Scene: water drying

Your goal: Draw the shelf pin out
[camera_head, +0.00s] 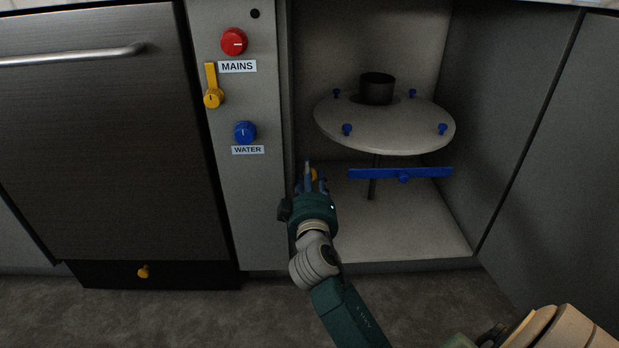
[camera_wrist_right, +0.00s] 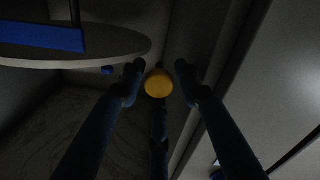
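The shelf pin's round yellow knob (camera_wrist_right: 158,83) shows between the fingers of my right gripper (camera_wrist_right: 159,75) in the right wrist view. The side fingers stand apart with small gaps to the knob, and a third finger lies just below it. In the head view my right gripper (camera_head: 311,186) is inside the open cabinet by its left wall, and the yellow knob (camera_head: 314,174) is partly hidden by the fingers. The pin's shaft is hidden. My left gripper is not in view.
To the right, a round shelf (camera_head: 385,140) bears a dark cup (camera_head: 377,88) and blue knobs; a blue bar (camera_head: 400,173) is below it. Left are a red MAINS knob (camera_head: 234,41), yellow lever (camera_head: 212,85) and blue WATER knob (camera_head: 245,133). The cabinet floor (camera_head: 400,220) is mostly clear.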

